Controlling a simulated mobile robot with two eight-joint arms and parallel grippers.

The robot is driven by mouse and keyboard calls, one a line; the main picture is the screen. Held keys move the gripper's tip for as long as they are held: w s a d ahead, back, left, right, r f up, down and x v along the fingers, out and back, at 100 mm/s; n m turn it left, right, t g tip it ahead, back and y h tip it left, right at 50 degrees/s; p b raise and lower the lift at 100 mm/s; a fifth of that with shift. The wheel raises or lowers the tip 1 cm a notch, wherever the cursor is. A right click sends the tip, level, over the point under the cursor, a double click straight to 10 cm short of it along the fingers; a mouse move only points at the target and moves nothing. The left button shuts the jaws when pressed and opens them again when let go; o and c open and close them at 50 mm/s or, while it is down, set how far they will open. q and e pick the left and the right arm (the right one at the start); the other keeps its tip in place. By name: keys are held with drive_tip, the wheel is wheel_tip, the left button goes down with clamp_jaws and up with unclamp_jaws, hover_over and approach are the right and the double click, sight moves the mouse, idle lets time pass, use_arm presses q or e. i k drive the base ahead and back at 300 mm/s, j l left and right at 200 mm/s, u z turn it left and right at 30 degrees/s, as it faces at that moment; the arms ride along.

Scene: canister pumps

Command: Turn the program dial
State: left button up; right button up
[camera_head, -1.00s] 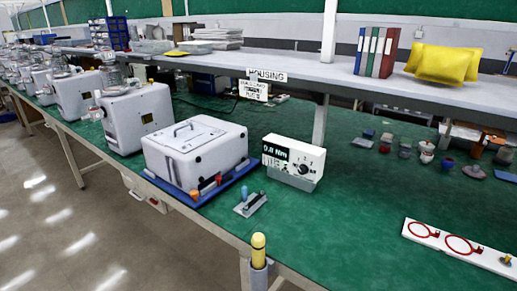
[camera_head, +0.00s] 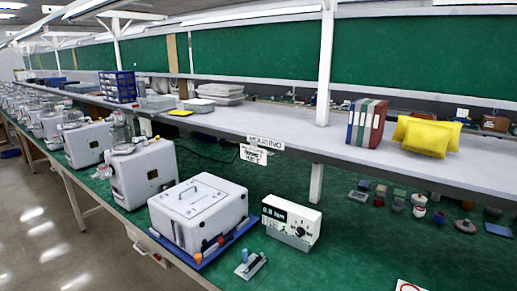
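A small white box with a dark digital readout and a black round dial (camera_head: 299,231) stands on the green bench in the lower middle. The readout (camera_head: 274,213) shows green digits that look like "0.8 Nm". The markings around the dial are too small to read. A larger white housing with a top handle (camera_head: 199,212) sits on a blue tray to its left. Neither of my grippers shows in the head view.
A small metal block with levers (camera_head: 251,264) lies in front of the box. White canister machines (camera_head: 140,172) line the bench to the left. A grey shelf (camera_head: 280,125) carries binders (camera_head: 367,123) and yellow bags (camera_head: 427,134). Small parts (camera_head: 419,203) lie at right.

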sight(299, 232)
drive_tip(key=i+l+u, duration=0.1)
drive_tip(key=i+u, duration=0.35)
drive_tip(key=i, duration=0.4)
